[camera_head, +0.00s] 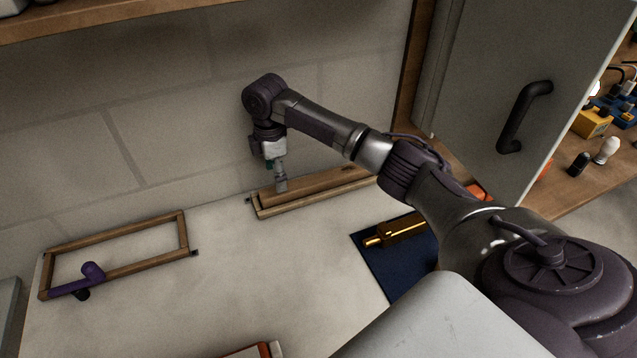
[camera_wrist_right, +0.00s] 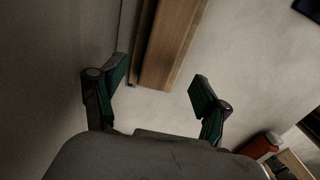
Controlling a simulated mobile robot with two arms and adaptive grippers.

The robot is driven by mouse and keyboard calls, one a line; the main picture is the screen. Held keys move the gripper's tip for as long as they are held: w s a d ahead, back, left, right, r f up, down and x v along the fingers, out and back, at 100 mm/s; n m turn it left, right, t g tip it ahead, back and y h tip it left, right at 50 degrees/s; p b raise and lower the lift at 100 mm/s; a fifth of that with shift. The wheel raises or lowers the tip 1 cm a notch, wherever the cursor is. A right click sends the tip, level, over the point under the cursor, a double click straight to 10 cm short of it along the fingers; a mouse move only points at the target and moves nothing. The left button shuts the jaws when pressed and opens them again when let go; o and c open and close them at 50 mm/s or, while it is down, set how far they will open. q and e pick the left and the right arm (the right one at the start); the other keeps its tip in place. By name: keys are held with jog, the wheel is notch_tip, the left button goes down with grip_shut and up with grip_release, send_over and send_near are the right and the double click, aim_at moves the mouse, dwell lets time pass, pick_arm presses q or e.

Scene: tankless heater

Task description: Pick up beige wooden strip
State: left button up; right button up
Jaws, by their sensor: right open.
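The beige-brown wooden strip (camera_head: 325,186) lies lengthwise in a shallow, light wooden frame (camera_head: 262,212) against the back wall. My right gripper (camera_head: 281,186) points down at the strip's left end. In the right wrist view, the gripper (camera_wrist_right: 159,80) is open, with its green-padded fingers spread wide and nothing held. The strip's end (camera_wrist_right: 175,45) shows between and beyond the fingers there, apart from both. How high the fingertips are above the strip is hard to tell. My left gripper is not in view.
An open wooden frame (camera_head: 118,268) with a purple tool (camera_head: 78,282) is at the left. A brass cylinder (camera_head: 405,229) lies on a dark blue mat (camera_head: 385,272) at the right. A grey door (camera_head: 545,60) stands at the right. The middle counter is clear.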

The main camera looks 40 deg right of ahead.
jog(key=shift+f, duration=0.35)
notch_tip(320, 180, down, 4)
jog(key=shift+a+r+p, duration=0.1)
jog(key=shift+r+p, duration=0.1)
jog(key=shift+p, duration=0.2)
jog(key=shift+f, duration=0.5)
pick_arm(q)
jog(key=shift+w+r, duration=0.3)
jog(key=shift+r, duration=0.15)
pick_arm(e)
jog(key=shift+c, duration=1.4)
jog(key=shift+r, duration=0.1)
grip_shut()
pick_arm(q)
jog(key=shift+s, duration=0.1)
